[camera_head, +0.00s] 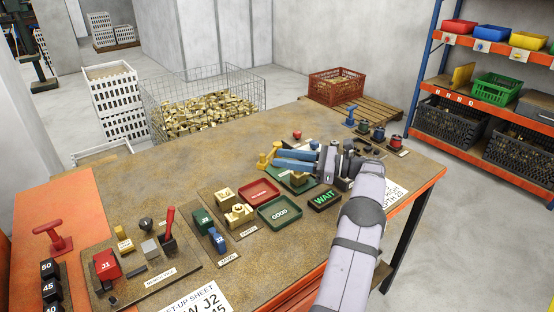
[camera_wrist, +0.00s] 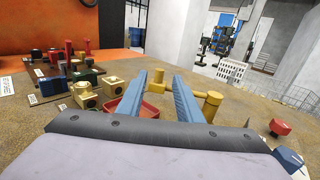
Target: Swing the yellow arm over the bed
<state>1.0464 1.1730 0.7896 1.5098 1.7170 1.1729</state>
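The yellow arm (camera_head: 265,160), with a post and knob, stands just left of my fingertips in the head view. The same fingers show in the wrist view (camera_wrist: 169,77). A green plate (camera_head: 297,186), possibly the bed, lies partly hidden under my gripper with a brass-coloured piece on it. I cannot tell whether a finger touches the yellow arm.
A red tray (camera_head: 259,191) and a green GOOD tray (camera_head: 279,213) lie in front. A green WAIT sign (camera_head: 324,199) stands near my forearm. A red lever (camera_head: 170,222) rises at the left.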

